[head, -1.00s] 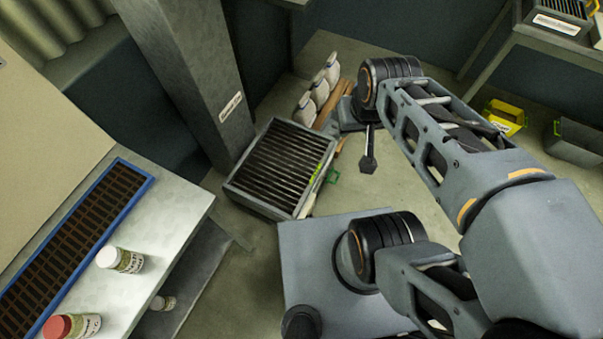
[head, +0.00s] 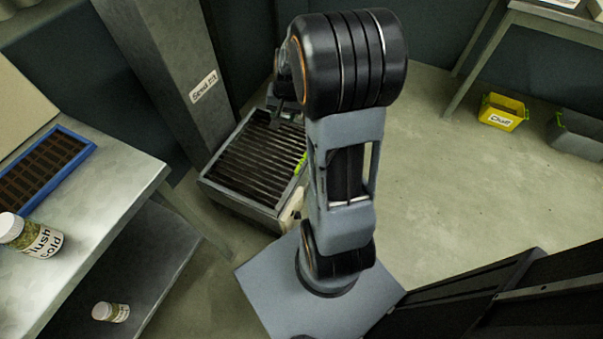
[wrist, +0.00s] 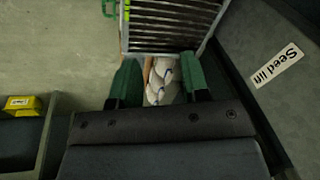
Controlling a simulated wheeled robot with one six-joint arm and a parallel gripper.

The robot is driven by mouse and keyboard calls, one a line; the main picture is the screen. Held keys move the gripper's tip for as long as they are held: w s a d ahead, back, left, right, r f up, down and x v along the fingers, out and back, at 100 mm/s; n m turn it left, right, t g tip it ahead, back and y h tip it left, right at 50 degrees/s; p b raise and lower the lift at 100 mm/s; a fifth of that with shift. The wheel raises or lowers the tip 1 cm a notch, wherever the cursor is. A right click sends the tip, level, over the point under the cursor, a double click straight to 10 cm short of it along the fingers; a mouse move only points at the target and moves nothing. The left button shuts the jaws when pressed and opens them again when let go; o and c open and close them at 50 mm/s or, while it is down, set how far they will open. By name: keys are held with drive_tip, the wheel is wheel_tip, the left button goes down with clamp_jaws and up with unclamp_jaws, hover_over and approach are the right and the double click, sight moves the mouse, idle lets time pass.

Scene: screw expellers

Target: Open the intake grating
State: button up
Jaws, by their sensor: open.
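The intake grating (head: 250,160) is a set of dark parallel bars in a grey box frame on the floor, lying flat in the frame. A lime-green strip (head: 301,163) shows at its right edge. In the wrist view the bars (wrist: 170,22) fill the top middle, with a green loop handle (wrist: 109,8) to their left. My gripper (wrist: 160,72) is open and empty, its two green fingers apart just short of the grating's near edge in that view. In the head view my gripper (head: 284,112) is over the far end of the grating, partly hidden by my arm.
A grey column labelled "Seed lift" (head: 160,75) stands beside the grating. White sacks (wrist: 160,82) show between my fingers. A bench (head: 110,175) with a jar (head: 30,236) is at left. A yellow bin (head: 503,110) is at right.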

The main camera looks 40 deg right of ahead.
sight(302, 161)
drive_tip(key=d+f+m+b, duration=0.1)
drive_tip(key=d+f+b, duration=0.25)
drive_tip(key=f, duration=0.35)
drive_tip(key=w+d+f+m+b, duration=0.15)
drive_tip(key=d+f, duration=0.25)
drive_tip(key=f, duration=0.4)
drive_tip(key=d+f+m+b, duration=0.2)
drive_tip(key=d+f+b, duration=0.1)
drive_tip(key=f, duration=0.4)
drive_tip(key=b+x, duration=0.1)
drive_tip(key=x, duration=0.3)
drive_tip(key=b+x, duration=0.2)
drive_tip(key=x, duration=0.3)
drive_tip(key=b+x, duration=0.2)
drive_tip(key=x, duration=0.3)
drive_tip(key=shift+s, duration=0.35)
clamp_jaws()
